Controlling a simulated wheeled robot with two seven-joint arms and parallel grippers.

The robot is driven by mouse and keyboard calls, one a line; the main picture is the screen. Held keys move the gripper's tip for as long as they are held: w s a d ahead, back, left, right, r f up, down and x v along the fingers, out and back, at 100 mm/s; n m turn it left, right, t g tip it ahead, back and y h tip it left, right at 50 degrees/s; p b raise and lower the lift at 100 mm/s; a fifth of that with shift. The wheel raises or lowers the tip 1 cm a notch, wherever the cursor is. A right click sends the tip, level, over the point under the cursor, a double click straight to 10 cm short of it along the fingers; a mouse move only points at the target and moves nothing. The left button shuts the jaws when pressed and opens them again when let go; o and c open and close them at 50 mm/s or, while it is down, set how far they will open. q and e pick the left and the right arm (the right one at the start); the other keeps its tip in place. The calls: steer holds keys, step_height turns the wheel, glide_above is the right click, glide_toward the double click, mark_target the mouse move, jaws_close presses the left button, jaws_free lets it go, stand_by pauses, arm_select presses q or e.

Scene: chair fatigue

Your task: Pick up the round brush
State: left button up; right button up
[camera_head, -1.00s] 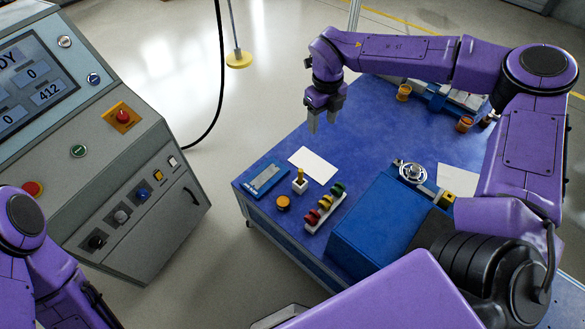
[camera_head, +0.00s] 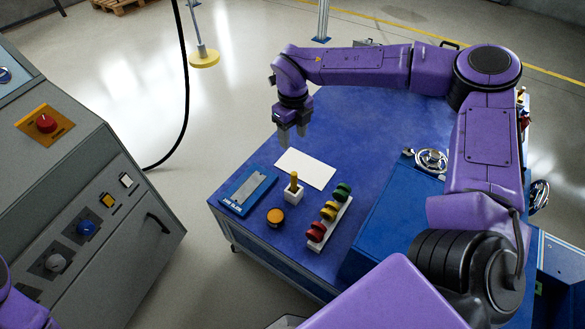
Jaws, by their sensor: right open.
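My right gripper (camera_head: 292,139) hangs with its fingers pointing down above the far left part of the blue table (camera_head: 370,125). It is open and empty, beyond the white sheet (camera_head: 305,169). On the table nearer to me, a yellow-handled piece (camera_head: 294,181) stands upright in a white block (camera_head: 293,195). A round orange-topped piece with a dark rim (camera_head: 275,217) lies just in front of it. I cannot tell for certain which of these is the round brush. My left gripper is out of view.
A blue tray with a grey inlay (camera_head: 248,190) lies at the table's left edge. A white rack (camera_head: 334,220) holds red, yellow and green pieces. A large blue box (camera_head: 385,215) stands to the right. A grey control console (camera_head: 95,200) stands left of the table.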

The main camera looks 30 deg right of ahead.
steer(key=b, duration=0.9)
glide_above(294, 181)
steer(key=f, duration=1.2)
steer(key=shift+w+f, duration=0.2)
steer(key=shift+w, duration=0.15)
steer(key=shift+f+b, duration=0.25)
steer(key=shift+b, duration=0.1)
steer(key=f, duration=0.3)
steer(key=f+b, duration=0.1)
steer(key=f, duration=0.5)
steer(key=shift+w+d+f+b, duration=0.1)
steer(key=shift+d+f+b, duration=0.25)
steer(key=shift+f, duration=0.05)
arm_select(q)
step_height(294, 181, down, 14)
arm_select(e)
jaws_close()
